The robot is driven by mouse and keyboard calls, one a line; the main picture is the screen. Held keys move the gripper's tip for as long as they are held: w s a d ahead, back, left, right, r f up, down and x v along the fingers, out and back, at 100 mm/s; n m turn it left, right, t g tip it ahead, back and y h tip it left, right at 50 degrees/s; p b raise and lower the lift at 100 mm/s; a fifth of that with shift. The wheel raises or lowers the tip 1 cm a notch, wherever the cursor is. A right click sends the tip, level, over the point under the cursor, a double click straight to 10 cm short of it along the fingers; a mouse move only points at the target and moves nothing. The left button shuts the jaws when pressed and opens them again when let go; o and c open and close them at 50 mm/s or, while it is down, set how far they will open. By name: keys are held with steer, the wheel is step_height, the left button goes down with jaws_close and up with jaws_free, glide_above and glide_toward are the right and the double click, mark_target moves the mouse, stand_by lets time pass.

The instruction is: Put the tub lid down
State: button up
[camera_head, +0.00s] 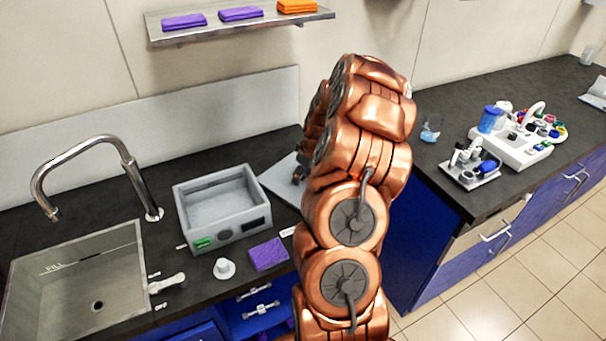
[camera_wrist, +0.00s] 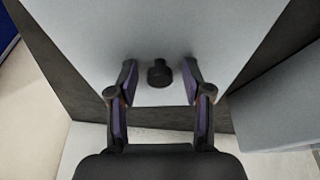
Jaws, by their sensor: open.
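The tub lid (camera_wrist: 100,45) is a flat light grey panel with a black knob (camera_wrist: 159,74). In the head view the lid (camera_head: 279,183) lies on the dark counter just right of the grey tub, partly hidden behind my arm. My gripper (camera_wrist: 159,69) is open, with one finger on each side of the knob and a visible gap on both sides. In the head view my gripper is mostly hidden behind my arm. The tub (camera_head: 222,237) stands uncovered, with its open top showing.
A sink (camera_head: 60,290) with a tall faucet (camera_head: 125,160) is at the left. A purple cloth (camera_head: 269,254) and a small white item (camera_head: 224,269) lie in front of the tub. A wall shelf (camera_head: 235,26) holds folded cloths. Lab equipment (camera_head: 515,145) stands on the right counter.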

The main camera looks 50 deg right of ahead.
steer(key=b+v, duration=0.4)
steer(key=v, duration=0.7)
steer(key=s+a+r+n+g+y, duration=0.1)
steer(key=s+a+r, duration=0.15)
steer(key=a, duration=1.05)
steer(key=s+a+r+g, duration=0.1)
steer(key=s+a+r, duration=0.15)
steer(key=a, duration=0.95)
steer(key=s+a+g, duration=0.1)
steer(key=s+a, duration=0.3)
steer(key=s, duration=0.3)
steer(key=s+a+f+m+g, duration=0.1)
steer(key=s+a, duration=0.3)
steer(key=s, duration=0.3)
steer(key=s+a+f+g+h, duration=0.1)
steer(key=s+a, duration=0.3)
steer(key=s, duration=0.3)
steer(key=shift+s+a+f+m, duration=0.25)
steer(key=shift+s+a+m, duration=0.05)
steer(key=shift+s+a, duration=0.05)
